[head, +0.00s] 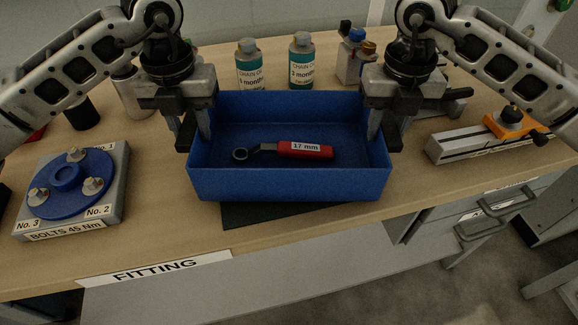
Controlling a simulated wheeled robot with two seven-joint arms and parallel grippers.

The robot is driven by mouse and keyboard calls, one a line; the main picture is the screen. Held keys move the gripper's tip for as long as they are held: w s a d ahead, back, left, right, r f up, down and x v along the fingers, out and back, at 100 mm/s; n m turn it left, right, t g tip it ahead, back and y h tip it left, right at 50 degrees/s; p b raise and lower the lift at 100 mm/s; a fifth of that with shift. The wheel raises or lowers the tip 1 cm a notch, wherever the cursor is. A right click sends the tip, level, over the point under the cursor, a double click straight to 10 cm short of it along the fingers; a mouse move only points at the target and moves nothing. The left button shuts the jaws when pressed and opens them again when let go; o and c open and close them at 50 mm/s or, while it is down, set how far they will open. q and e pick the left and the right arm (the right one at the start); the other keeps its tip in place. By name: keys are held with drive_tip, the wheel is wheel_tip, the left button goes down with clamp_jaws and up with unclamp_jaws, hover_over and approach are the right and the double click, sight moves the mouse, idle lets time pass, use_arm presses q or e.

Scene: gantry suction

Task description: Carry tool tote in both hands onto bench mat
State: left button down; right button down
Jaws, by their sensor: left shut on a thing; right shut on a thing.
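The tool tote (290,185) is an open blue box in the middle of the head view. A red-handled 17 mm wrench (304,150) lies inside it. My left gripper (195,138) is shut on the tote's left wall. My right gripper (384,134) is shut on its right wall. The dark bench mat (268,215) shows as a strip below the tote's front wall, and the tote hides the rest of it. The tote looks level. I cannot tell whether it touches the mat or hangs just above it.
A bolt fixture with a blue disc (66,177) stands at left. Two teal-labelled bottles (301,60) and a small block with coloured caps (352,55) stand behind the tote. A rail with an orange clamp (490,137) lies at right. A FITTING label (156,268) marks the wooden bench's front edge.

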use_arm(q)
drive_tip(key=shift+f, duration=0.55)
use_arm(e)
drive_tip(key=shift+f, duration=0.55)
use_arm(q)
drive_tip(key=c, duration=1)
unclamp_jaws()
drive_tip(key=shift+c, duration=0.2)
use_arm(e)
drive_tip(key=c, duration=1)
unclamp_jaws()
drive_tip(key=shift+c, duration=0.2)
use_arm(q)
drive_tip(key=shift+r, duration=0.1)
use_arm(e)
drive_tip(key=shift+r, duration=0.2)
use_arm(q)
wheel_tip(320, 180, up, 12)
use_arm(e)
wheel_tip(320, 180, up, 12)
drive_tip(key=shift+f, duration=0.1)
